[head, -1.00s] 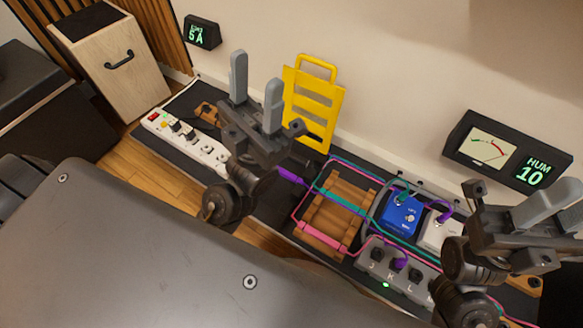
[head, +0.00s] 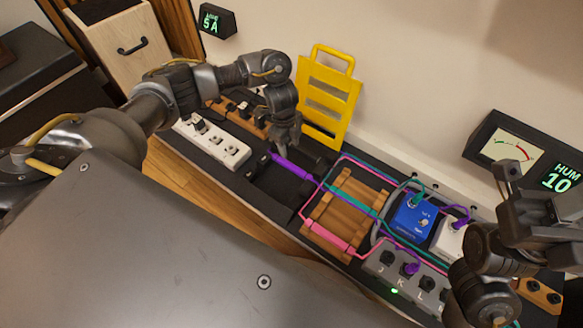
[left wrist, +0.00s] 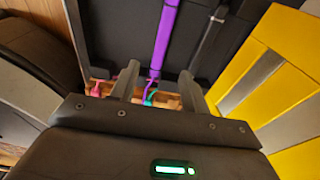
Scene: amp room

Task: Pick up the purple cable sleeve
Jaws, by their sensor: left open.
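The purple cable sleeve (head: 292,168) lies on the dark board, between the white power strip and the wooden crate. It runs from a dark plug end at its left toward the crate. In the left wrist view the purple sleeve (left wrist: 165,30) stretches upright between the two fingertips, farther off. My left gripper (head: 283,143) points down just above and behind the sleeve in the head view. It is open and empty, with the sleeve apparently still apart from the fingers (left wrist: 158,82). My right gripper (head: 540,195) is at the right edge, with its fingers not clear.
A yellow rack (head: 329,100) stands against the wall close to my left gripper. A white power strip (head: 215,143) lies left of the sleeve. A wooden crate (head: 345,205) wrapped with pink and teal cables, a blue pedal (head: 411,216) and a grey switch box (head: 400,268) lie to the right.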

